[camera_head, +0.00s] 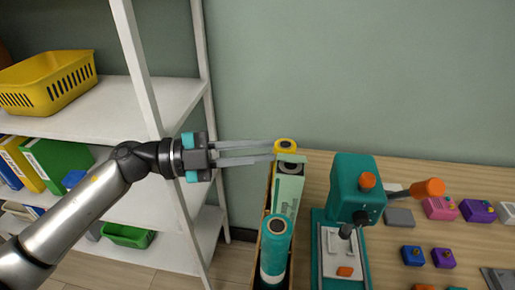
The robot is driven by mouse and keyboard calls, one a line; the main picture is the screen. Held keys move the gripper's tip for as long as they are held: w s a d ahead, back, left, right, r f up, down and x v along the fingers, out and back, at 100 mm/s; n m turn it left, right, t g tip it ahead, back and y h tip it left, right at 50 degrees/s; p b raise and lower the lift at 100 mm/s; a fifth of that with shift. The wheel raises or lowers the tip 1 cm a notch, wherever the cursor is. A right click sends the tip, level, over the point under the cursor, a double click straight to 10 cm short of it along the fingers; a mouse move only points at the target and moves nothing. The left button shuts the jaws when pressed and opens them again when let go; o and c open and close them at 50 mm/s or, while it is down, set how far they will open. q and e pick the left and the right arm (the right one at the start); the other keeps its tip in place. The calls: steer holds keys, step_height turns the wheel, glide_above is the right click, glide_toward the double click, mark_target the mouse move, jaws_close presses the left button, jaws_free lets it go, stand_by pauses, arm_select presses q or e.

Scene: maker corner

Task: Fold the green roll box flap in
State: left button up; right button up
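The pale green roll box (288,192) stands in a narrow wooden holder on the workbench. A light flap-like piece (291,159) shows at its far top edge; its exact angle is hard to tell. My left gripper (274,150) reaches in from the left, fingers level and apart with a narrow gap. Its tips are at the far left of the green box, beside a yellow roll (286,146). Nothing shows between the fingers, and I cannot tell whether they touch the box or roll. My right gripper is not in view.
A teal roll (274,250) stands in front of the green box. A teal press with orange knobs (353,190) stands close on the right. Several small coloured blocks lie farther right on the bench (410,174). A white shelf (180,105) stands at left.

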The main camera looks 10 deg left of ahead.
arm_select(q)
steer(key=shift+c, duration=0.3)
jaws_close()
stand_by(1.0)
